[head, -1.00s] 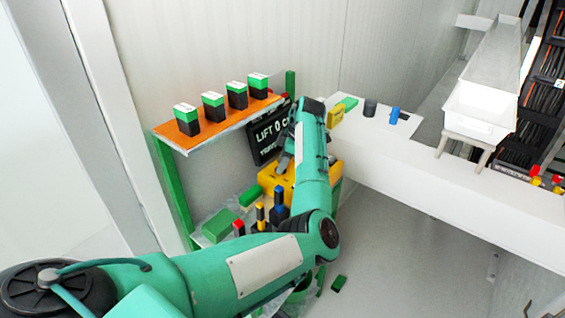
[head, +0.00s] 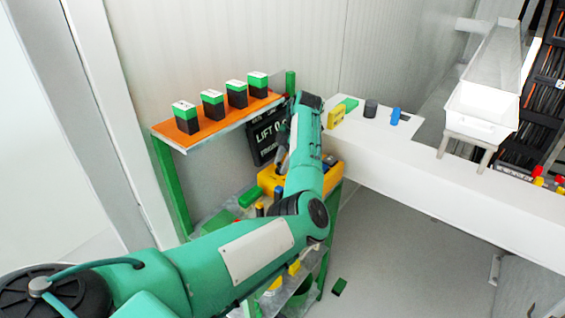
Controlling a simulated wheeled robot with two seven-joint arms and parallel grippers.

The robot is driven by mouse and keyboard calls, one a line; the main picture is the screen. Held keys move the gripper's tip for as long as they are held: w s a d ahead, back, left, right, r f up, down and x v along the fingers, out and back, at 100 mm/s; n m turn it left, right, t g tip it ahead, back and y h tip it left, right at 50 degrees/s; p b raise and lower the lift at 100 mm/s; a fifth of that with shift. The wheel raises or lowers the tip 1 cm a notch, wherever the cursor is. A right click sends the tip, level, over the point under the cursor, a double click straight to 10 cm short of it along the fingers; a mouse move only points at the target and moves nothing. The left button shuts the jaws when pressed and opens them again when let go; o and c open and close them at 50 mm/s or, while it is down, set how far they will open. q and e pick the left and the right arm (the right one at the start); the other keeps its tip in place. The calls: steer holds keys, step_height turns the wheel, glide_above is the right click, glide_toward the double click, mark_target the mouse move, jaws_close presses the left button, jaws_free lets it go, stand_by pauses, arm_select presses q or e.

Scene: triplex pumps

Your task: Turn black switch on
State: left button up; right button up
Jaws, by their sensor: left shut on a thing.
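No switch can be clearly made out. A dark grey knob-like cylinder (head: 370,108) stands on the white surface at the right, apart from my arm. My left gripper (head: 281,160) is mostly hidden behind my left forearm, over the yellow box (head: 330,176) and in front of the black sign with white letters (head: 263,143). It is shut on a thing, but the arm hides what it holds. My right gripper is not in view.
An orange shelf (head: 165,130) carries several green-and-black blocks. A yellow block (head: 336,116) and a blue cylinder (head: 395,116) are on the white surface. A white hopper (head: 482,108) stands at right.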

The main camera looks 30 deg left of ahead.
arm_select(q)
steer(key=o, duration=0.8)
steer(key=shift+o, duration=0.9)
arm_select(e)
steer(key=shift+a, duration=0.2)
arm_select(q)
steer(key=v, duration=1.3)
steer(key=shift+w+r, duration=0.2)
steer(key=shift+r, duration=0.15)
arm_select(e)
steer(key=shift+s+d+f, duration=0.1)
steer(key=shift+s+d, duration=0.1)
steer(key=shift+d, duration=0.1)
arm_select(q)
steer(key=shift+d, duration=0.1)
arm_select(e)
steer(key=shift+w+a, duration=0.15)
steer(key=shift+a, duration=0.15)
